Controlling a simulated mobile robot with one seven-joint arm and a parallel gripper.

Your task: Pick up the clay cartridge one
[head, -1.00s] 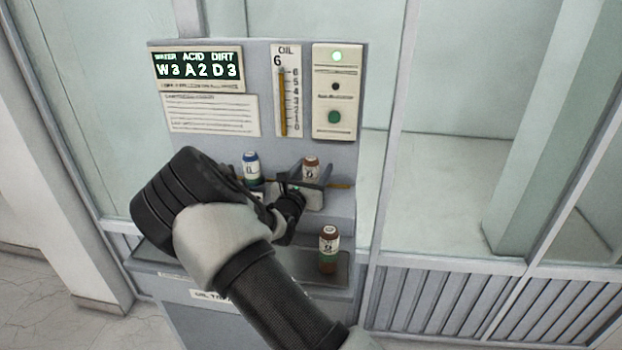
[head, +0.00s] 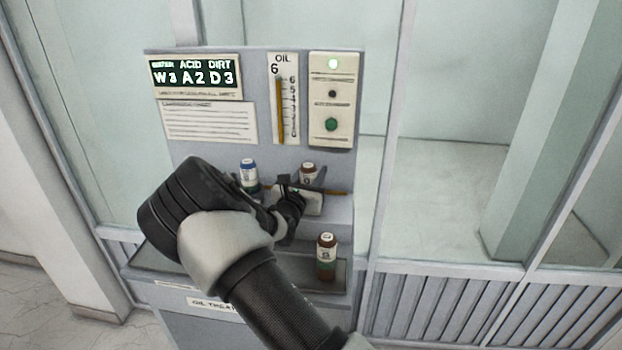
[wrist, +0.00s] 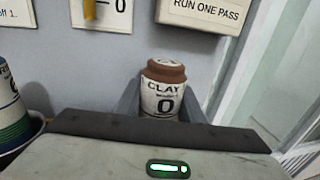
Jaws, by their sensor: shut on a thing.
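A clay cartridge (head: 308,173) with a brown cap and a white label sits at the panel's upper right ledge. In the wrist view the cartridge (wrist: 164,92) reads "CLAY" and "0" and stands upright between grey side walls. My gripper (head: 308,188) is at this cartridge, shut on it.
A blue-capped cartridge (head: 249,174) stands left of my gripper; its side (wrist: 10,110) shows in the wrist view. Above are a display (head: 195,77) reading "W3 A2 D3", an oil gauge (head: 285,100) and a button panel (head: 332,100). The tray (head: 150,258) edge lies below.

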